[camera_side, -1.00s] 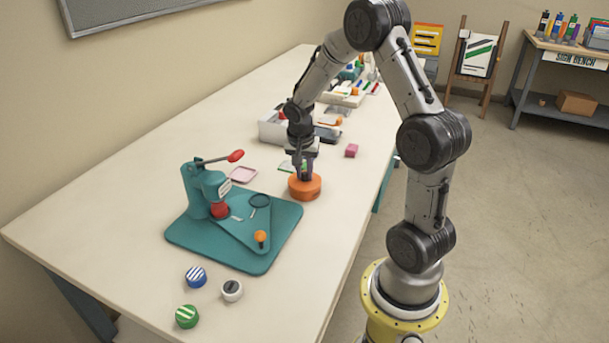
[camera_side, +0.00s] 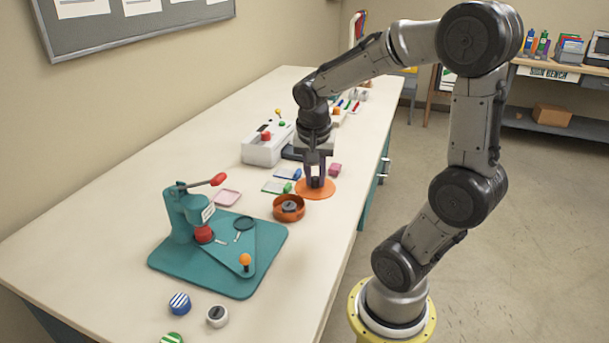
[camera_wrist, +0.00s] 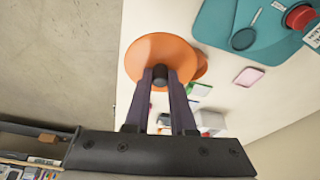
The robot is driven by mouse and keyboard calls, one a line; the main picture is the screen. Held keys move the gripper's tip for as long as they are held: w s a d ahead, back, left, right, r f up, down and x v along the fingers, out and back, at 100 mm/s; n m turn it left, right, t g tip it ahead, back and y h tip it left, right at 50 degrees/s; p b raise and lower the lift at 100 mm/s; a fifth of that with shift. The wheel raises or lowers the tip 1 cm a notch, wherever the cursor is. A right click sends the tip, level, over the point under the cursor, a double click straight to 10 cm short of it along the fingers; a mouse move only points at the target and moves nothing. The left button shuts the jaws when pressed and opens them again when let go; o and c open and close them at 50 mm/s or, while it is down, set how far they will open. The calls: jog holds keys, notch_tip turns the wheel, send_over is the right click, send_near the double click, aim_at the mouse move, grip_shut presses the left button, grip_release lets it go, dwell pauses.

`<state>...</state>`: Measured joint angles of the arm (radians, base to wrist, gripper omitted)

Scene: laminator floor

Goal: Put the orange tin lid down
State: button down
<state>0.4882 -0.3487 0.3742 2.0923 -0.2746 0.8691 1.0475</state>
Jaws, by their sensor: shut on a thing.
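The orange tin lid (camera_side: 324,192) is a flat disc with a dark knob. My gripper (camera_side: 315,184) is shut on the knob from above and holds the lid level. In the wrist view the lid (camera_wrist: 150,50) spreads out beyond the fingertips of my gripper (camera_wrist: 160,78). The lid is beside the orange tin, to its right and farther back. I cannot tell whether its underside touches the table. The orange tin (camera_side: 287,215) stands open with a dark grey thing inside. In the wrist view the lid mostly hides the tin (camera_wrist: 203,66).
A teal press board (camera_side: 215,280) with a red-handled press lies left of the tin. The table's right edge is near; bare tabletop (camera_side: 310,240) lies in front.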

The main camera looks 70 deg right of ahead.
jog(key=shift+s+a+r, duration=0.2)
jog(key=shift+s, duration=0.05)
jog(key=shift+w+d+r, duration=0.1)
jog(key=shift+w+r, duration=0.15)
jog(key=w, duration=0.1)
jog(key=w+d, duration=0.1)
jog(key=w, duration=0.1)
jog(key=shift+w, duration=0.2)
jog(key=w+f, duration=0.3)
jog(key=w, duration=0.2)
send_over(256, 203)
jog(key=a, duration=0.2)
jog(key=f, duration=0.9)
jog(key=shift+s+d+f, duration=0.25)
jog(key=shift+s+f, duration=0.1)
jog(key=shift+s, duration=0.05)
jog(key=shift+w+d+f, duration=0.15)
jog(key=shift+w+f, duration=0.1)
jog(key=shift+f, duration=0.05)
jog(key=shift+w+f, duration=0.1)
jog(key=shift+f, duration=1.55)
jog(key=shift+f, duration=0.2)
